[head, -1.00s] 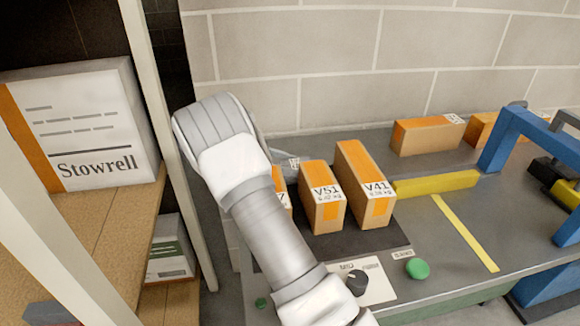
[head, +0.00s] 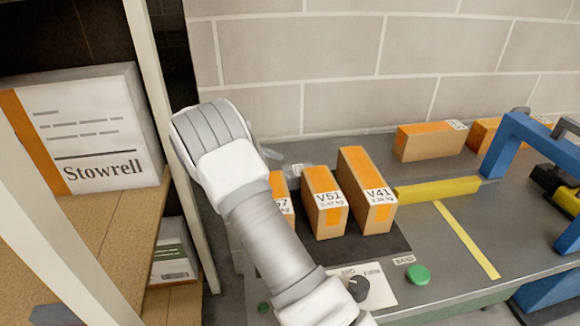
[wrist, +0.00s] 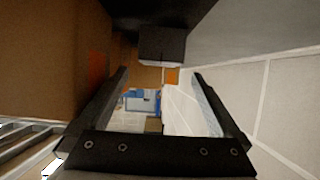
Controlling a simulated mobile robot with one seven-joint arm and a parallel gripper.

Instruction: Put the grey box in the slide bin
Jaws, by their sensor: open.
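My gripper (wrist: 160,78) is open in the wrist view, its two dark fingers apart. A dark grey box-shaped thing (wrist: 162,45) shows beyond and above the fingertips, in front of a dark area. I cannot tell whether it is the grey box. No part of it is seen gripped. In the head view my wrist and forearm hide the gripper. A small pale grey piece (head: 292,170) shows just behind my wrist, mostly hidden. I cannot make out the slide bin in either view.
Orange-topped cartons V51 (head: 325,205) and V41 (head: 367,195) stand on a dark mat beside my arm, a third partly hidden. The bench (head: 450,265) has a yellow bar (head: 437,189) and blue frame (head: 515,140). A rack post (head: 168,140) and Stowrell carton (head: 85,130) are left.

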